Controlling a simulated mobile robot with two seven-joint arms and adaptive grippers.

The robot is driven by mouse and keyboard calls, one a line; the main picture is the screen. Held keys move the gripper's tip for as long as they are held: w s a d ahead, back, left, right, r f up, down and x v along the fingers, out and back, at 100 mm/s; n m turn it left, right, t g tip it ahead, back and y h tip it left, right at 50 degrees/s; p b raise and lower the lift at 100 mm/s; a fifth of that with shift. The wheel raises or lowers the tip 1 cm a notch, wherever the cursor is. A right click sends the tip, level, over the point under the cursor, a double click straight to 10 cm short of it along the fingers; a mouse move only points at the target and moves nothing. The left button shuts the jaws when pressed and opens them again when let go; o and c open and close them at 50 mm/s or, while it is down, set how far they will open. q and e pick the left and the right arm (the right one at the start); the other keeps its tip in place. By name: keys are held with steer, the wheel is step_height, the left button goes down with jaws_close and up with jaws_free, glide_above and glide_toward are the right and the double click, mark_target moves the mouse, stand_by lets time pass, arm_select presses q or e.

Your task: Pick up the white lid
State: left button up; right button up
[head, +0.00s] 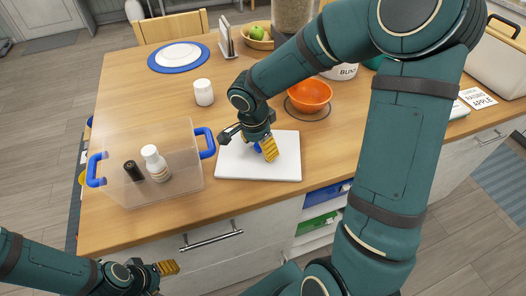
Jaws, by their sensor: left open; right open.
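The white lid (230,164), a flat square panel, lies on the wooden counter, right of the clear box. A small blue part, seemingly its knob (257,148), shows in the middle. My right gripper (260,150) is open above the lid's middle, its yellow fingers at the blue part and partly hiding it. I cannot tell whether they touch it. The clear box (190,177) has blue handles and no lid on it. It holds a white bottle (155,163) and a dark bottle (133,171). My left gripper (161,279) is open and empty, low in front of the counter.
A white jar (203,92) stands behind the lid. The counter left of the jar is clear.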

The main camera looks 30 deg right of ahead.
steer(key=shift+s, duration=0.1)
jaws_close()
steer(key=shift+r, duration=0.1)
stand_by(0.4)
